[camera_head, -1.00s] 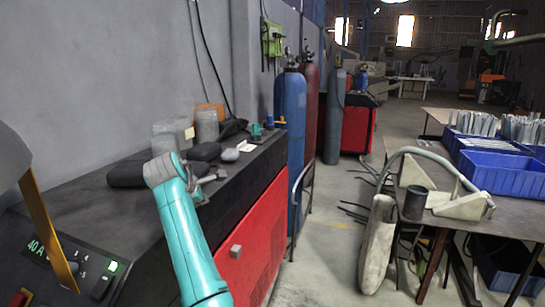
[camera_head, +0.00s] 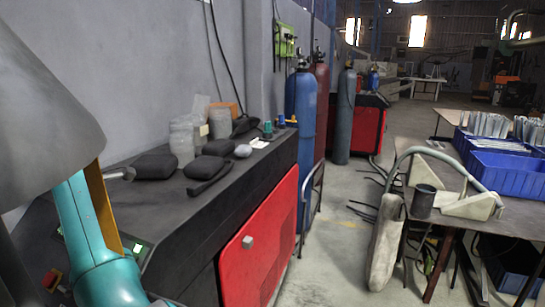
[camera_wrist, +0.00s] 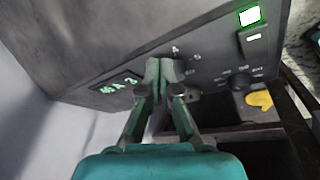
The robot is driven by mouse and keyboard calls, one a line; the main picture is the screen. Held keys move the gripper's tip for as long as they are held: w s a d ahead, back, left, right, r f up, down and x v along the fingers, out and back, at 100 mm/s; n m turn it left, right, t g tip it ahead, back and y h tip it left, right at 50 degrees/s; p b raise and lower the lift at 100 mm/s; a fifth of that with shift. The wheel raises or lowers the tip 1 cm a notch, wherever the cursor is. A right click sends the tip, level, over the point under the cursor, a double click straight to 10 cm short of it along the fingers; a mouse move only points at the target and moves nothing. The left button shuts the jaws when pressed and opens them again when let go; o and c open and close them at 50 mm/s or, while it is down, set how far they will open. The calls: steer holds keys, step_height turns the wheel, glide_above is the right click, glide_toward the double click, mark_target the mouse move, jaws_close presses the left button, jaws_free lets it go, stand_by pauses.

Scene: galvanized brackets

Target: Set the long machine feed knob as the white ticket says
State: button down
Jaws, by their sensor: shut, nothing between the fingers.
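The long machine (camera_head: 245,190) has a dark top and a red side. In the wrist view its control panel (camera_wrist: 215,55) carries a green display (camera_wrist: 116,87) that I cannot read surely. Dial marks show beside my gripper (camera_wrist: 164,66), which is shut with its fingertips at the panel by these marks. The fingertips cover the dial's middle, so I cannot tell whether they touch the knob. A second, dark round knob (camera_wrist: 239,83) sits to the right. A small white slip (camera_head: 260,144) lies on the machine top; its writing is too small to read. In the head view my arm hides most of the panel.
A lit green switch (camera_wrist: 249,16) and a yellow piece (camera_wrist: 260,99) are right of my fingers. Dark pads (camera_head: 208,167) and jars (camera_head: 182,142) stand on the machine top. A blue gas cylinder (camera_head: 301,110) stands beyond. The table with blue bins (camera_head: 505,171) is at right.

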steer(key=s+a+g, duration=0.1)
steer(key=s+a, duration=0.2)
steer(key=s, duration=0.1)
steer(key=shift+n, duration=0.4)
steer(key=shift+w+d+f, duration=0.25)
steer(key=shift+w+f, duration=0.3)
steer(key=shift+f, duration=0.25)
steer(key=shift+w+d+f, duration=0.2)
steer(key=shift+w+f, duration=0.4)
steer(key=shift+f, duration=0.15)
steer(key=shift+w+d+f, duration=0.25)
steer(key=shift+w+f, duration=0.3)
steer(key=shift+f, duration=0.25)
steer(key=shift+s+a+f, duration=0.1)
steer(key=shift+s+f, duration=0.05)
steer(key=shift+f, duration=0.05)
